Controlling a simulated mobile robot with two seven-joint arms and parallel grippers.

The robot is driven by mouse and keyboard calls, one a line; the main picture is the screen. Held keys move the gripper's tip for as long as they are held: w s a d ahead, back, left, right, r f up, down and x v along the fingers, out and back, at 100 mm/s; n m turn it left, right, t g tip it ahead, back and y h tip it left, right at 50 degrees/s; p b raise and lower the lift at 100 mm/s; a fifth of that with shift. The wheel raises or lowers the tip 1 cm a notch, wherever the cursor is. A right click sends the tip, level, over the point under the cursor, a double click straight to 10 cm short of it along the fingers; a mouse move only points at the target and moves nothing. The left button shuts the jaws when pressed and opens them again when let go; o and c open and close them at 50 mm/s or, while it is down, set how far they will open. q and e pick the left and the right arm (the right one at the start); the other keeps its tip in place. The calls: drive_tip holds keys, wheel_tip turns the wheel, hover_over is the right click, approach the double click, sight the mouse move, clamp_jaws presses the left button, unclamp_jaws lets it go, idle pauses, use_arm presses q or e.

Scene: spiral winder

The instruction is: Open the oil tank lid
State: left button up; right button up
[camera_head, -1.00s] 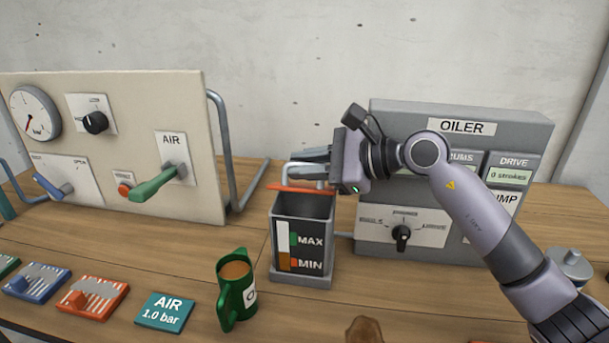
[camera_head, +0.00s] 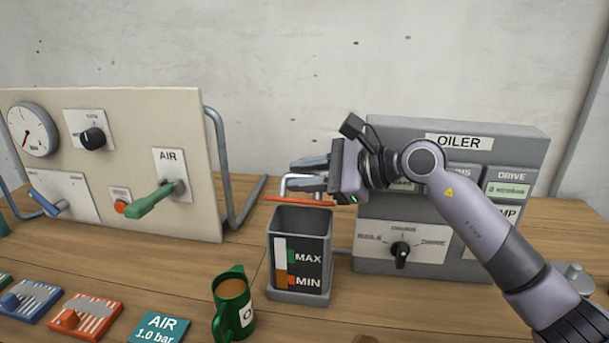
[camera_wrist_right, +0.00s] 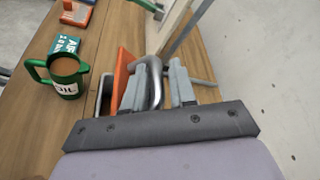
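The oil tank (camera_head: 272,252) is a dark grey open-topped box on the table, with a MAX/MIN level gauge on its front. Its orange lid (camera_head: 285,200) shows nearly edge-on above the tank's rear rim, raised so the dark opening shows. A bent metal handle (camera_head: 286,184) is on the lid. My right gripper (camera_head: 308,174) reaches in from the right with its fingers around the handle bar. In the right wrist view, the handle (camera_wrist_right: 156,88) passes between the fingers, with the orange lid (camera_wrist_right: 122,72) to their left. My left gripper is not in view.
A green oil mug (camera_head: 233,293) stands close in front of the tank. The oiler box (camera_head: 480,245) is behind and right, near my right arm. A panel with a green AIR lever (camera_head: 155,200) stands left. Cards (camera_head: 158,328) lie front left.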

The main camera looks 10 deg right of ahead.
drive_tip(key=b+v, duration=0.1)
drive_tip(key=v, duration=0.6)
drive_tip(key=shift+b, duration=0.35)
drive_tip(key=shift+d, duration=0.1)
